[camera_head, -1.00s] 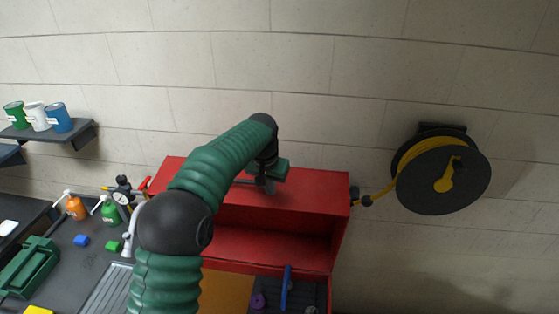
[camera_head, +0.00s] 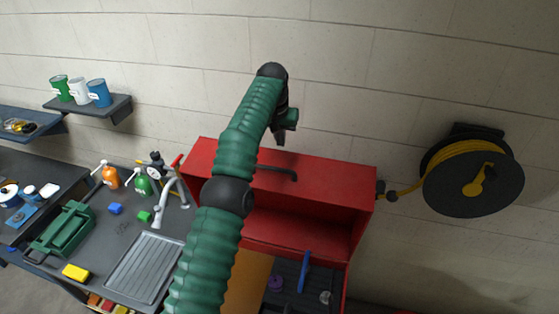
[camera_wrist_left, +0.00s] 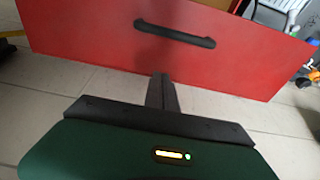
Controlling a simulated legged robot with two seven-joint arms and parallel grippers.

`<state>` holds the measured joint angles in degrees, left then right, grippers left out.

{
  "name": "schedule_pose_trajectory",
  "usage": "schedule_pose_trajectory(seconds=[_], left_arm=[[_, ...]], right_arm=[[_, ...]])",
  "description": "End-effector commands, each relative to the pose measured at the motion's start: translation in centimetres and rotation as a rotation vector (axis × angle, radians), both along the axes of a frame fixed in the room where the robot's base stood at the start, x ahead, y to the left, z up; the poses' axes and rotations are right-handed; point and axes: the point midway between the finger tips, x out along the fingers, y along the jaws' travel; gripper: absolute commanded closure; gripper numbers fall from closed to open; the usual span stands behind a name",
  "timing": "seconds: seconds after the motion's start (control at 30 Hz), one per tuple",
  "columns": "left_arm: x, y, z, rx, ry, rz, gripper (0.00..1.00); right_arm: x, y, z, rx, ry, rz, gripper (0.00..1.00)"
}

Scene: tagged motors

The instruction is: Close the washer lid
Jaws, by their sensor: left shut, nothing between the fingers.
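The red washer's lid (camera_head: 330,187) stands raised, with a dark bar handle (camera_head: 275,171) across it. The open red body (camera_head: 345,258) is below it. In the left wrist view the red lid (camera_wrist_left: 90,35) spans the top, with its black handle (camera_wrist_left: 175,33) above my fingers. My left gripper (camera_head: 281,140) is near the lid's upper edge, above the handle in the picture and apart from it. Its fingers (camera_wrist_left: 162,90) are shut and empty. My arm covers part of the washer's left side. My right gripper is not in view.
A yellow hose reel (camera_head: 472,180) hangs on the wall at right. A blue brush-like tool (camera_head: 304,271) and small items are inside the washer. The bench at left holds spray bottles (camera_head: 143,183), a green caddy (camera_head: 65,230) and coloured blocks. Wall above the lid is clear.

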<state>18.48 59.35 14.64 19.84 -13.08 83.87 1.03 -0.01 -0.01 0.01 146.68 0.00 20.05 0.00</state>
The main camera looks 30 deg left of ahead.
Motion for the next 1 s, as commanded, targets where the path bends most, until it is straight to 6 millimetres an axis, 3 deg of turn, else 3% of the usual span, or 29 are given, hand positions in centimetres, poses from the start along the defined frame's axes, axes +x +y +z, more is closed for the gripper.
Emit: schedule_pose_trajectory(seconds=[0.13,0.37,0.4,0.6,1.0], left_arm=[[0.9,0.0,-3.3,0.001,0.003,-0.002,1.00],[2.4,0.2,-7.7,0.001,0.002,-0.002,1.00],[2.0,0.3,-7.7,0.003,-0.002,0.000,1.00],[0.1,0.0,-7.8,0.002,-0.001,-0.002,1.00],[-1.7,-0.6,-7.4,0.000,-0.001,-0.001,1.00]], right_arm=[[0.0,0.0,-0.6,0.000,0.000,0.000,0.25],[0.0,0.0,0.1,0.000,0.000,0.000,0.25],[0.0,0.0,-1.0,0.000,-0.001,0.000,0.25],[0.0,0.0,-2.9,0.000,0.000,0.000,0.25],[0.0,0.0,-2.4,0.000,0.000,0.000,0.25]])
